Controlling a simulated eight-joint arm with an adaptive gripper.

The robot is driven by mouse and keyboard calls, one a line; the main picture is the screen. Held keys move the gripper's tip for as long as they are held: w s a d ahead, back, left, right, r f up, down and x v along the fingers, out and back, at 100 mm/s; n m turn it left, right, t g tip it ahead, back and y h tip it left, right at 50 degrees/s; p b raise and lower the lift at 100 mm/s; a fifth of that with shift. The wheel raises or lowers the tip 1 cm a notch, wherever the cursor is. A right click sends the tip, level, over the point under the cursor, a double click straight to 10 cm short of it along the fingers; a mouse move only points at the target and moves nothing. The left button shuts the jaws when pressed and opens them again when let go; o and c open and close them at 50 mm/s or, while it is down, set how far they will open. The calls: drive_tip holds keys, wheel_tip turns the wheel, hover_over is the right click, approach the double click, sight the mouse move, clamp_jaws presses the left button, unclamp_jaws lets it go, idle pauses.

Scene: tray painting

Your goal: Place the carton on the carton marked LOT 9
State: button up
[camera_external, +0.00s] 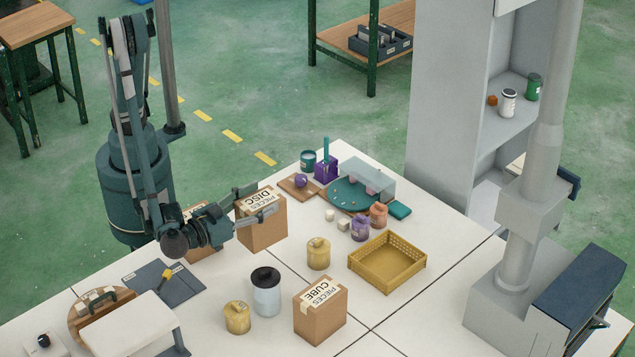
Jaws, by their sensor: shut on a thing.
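My gripper (263,199) is shut on a brown carton (262,225) with a white label reading PIECES DISC, one finger on either side of its top. The carton is upright; I cannot tell whether its base touches the table. A second brown carton (207,247) stands just left of it, mostly hidden behind my gripper and wrist, and its label is not readable. A third brown carton (320,312), labelled PIECES CUBE, stands upright at the front of the table. No LOT 9 mark is readable in this view.
On the white table (390,325), a yellow canister (318,254), a white jar with a black lid (266,294) and a yellow basket (388,265) stand near the cartons. A teal tray (345,198) and small purple and orange jars lie behind. A grey machine fills the right.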

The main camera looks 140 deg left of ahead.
drive_tip(key=shift+d+r, duration=0.1)
drive_tip(key=shift+r, duration=0.05)
drive_tip(key=shift+s+d+r+m+t, duration=0.3)
drive_tip(key=shift+s+d+r+t, duration=0.15)
drive_tip(key=shift+r, duration=0.25)
drive_tip(key=s+d+r+m+t+h, duration=0.2)
drive_tip(key=s+d+r+m+t, duration=0.2)
drive_tip(key=s+r, duration=0.3)
drive_tip(key=s+d+r+m+t+h+p, duration=0.1)
drive_tip(key=s+d+r+m+t+h, duration=0.2)
drive_tip(key=s+d+r+t, duration=0.3)
drive_tip(key=shift+s+d+r+m+t, duration=0.35)
drive_tip(key=shift+s+d+m+t, duration=0.1)
drive_tip(key=shift+s, duration=1.6)
drive_tip(key=shift+f, duration=0.1)
drive_tip(key=shift+f+b, duration=1)
drive_tip(key=shift+f, duration=1.85)
